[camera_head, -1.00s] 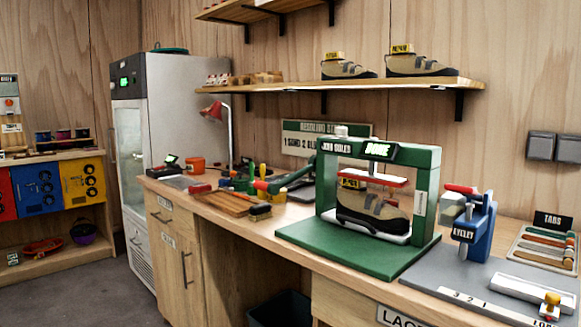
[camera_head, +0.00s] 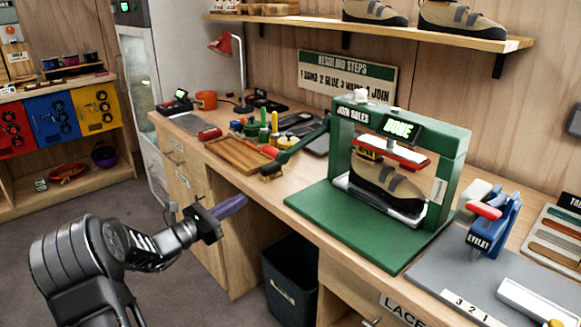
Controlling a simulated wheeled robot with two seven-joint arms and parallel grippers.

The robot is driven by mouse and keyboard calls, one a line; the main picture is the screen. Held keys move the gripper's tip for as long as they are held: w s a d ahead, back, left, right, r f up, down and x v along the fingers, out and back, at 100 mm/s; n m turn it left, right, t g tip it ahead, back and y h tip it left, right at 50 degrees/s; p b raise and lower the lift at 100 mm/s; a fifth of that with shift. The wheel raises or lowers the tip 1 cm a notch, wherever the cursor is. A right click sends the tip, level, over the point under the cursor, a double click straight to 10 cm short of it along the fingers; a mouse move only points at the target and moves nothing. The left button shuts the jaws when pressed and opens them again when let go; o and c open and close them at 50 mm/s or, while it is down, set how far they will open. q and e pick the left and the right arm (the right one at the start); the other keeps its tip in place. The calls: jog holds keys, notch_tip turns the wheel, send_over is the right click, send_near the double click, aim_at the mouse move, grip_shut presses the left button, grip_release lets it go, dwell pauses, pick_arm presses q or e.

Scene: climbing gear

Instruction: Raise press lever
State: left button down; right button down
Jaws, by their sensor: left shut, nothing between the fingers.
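The green press (camera_head: 456,170) stands on its green base plate (camera_head: 340,222) on the workbench, with a lit "DONE" display. Its lever (camera_head: 302,141) slopes down and left from the frame to a red grip (camera_head: 270,152). A tan shoe (camera_head: 385,187) sits in the press under the red-edged pad (camera_head: 392,150). I cannot tell whether the pad touches it. My left gripper (camera_head: 240,202) is shut and empty, with purple fingers, in front of the bench edge. In the picture it is below and left of the grip, apart from it. My right gripper is out of view.
A wooden tray (camera_head: 240,157), a brush (camera_head: 271,172) and several small tools lie near the lever. A blue eyelet press (camera_head: 492,226) stands to the right. A dark bin (camera_head: 290,280) stands under the bench. The floor at left is clear.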

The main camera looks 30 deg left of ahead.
pick_arm(q)
jog(key=shift+s+d+r+h, duration=0.25)
jog(key=shift+s+r+h, duration=0.15)
jog(key=shift+r, duration=0.25)
jog(key=x, duration=1)
jog(key=shift+s+r+p, duration=0.1)
jog(key=shift+r+p, duration=0.05)
jog(key=shift+p, duration=0.2)
jog(key=shift+w+r+p, duration=0.2)
jog(key=shift+r+p, duration=0.2)
jog(key=shift+r, duration=1.55)
